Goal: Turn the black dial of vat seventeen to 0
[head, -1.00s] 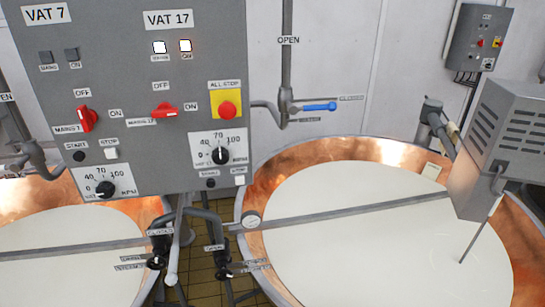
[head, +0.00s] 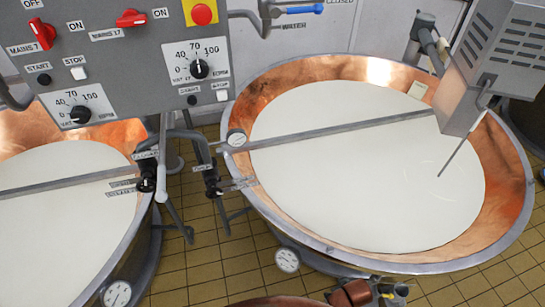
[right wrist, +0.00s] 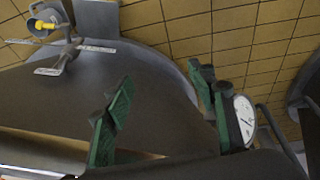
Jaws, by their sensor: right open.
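The black dial of vat seventeen (head: 199,69) sits on its white scale plate (head: 181,72) on the grey control panel (head: 132,58) at upper left in the head view. Its white mark points roughly up, towards 70. A similar black dial (head: 80,114) sits lower left on the panel. My right gripper (right wrist: 158,106) shows in the right wrist view with two green fingers spread apart and nothing between them. It is near the side of a grey vat, away from the dial. My left gripper is not in view.
A large copper vat (head: 262,90) with white liquid fills the right; another stands at left. Valves and pipes (head: 212,180) hang below the panel. A round gauge (right wrist: 245,120) is beside one green finger. Red switches and a yellow-backed red button (head: 201,14) are above the dials.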

